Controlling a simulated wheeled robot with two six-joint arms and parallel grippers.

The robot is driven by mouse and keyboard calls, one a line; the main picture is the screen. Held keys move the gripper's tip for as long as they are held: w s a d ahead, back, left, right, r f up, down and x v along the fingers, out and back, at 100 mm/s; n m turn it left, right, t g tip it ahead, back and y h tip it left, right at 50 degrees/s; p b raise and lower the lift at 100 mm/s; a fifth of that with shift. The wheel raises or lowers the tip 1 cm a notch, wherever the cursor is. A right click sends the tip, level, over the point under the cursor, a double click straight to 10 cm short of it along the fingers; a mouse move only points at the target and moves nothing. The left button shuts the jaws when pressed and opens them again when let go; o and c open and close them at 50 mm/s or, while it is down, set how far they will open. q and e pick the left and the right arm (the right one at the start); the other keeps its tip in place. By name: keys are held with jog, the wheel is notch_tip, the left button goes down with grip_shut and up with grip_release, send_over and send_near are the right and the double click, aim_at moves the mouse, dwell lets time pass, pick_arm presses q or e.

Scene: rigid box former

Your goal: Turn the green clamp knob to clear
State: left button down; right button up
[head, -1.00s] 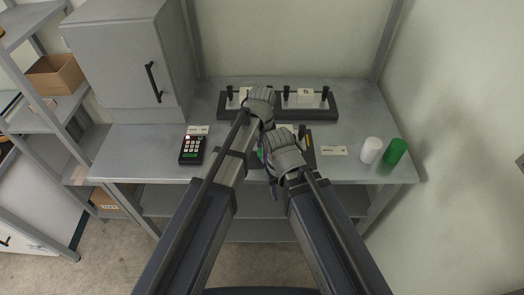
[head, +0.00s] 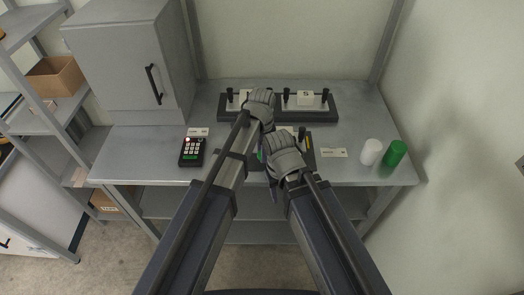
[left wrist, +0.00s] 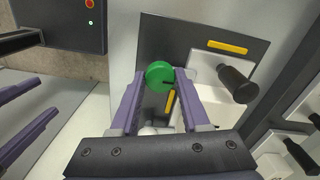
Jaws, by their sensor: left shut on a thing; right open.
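The green clamp knob (left wrist: 160,75) is a round disc with a dark mark near its lower right edge. It sits over a dark plate (left wrist: 185,35) in the left wrist view. My left gripper (left wrist: 161,79) is shut on the knob, one purple finger at each side.
A black-handled lever (left wrist: 236,84) and a yellow strip (left wrist: 228,47) are beside the knob. A keypad box (head: 191,151) stands left of the fixture. White (head: 370,151) and green (head: 395,152) cylinders stand right. Dark racks (head: 325,115) lie behind. A grey cabinet (head: 125,65) stands back left.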

pick_arm(q)
jog(key=shift+n, duration=0.3)
jog(key=n, duration=0.8)
jog(key=shift+n, duration=0.3)
jog(key=n, duration=0.4)
jog(key=shift+d+n, duration=0.1)
jog(key=shift+n, duration=2.1)
jog(key=shift+c, duration=1.9)
grip_release()
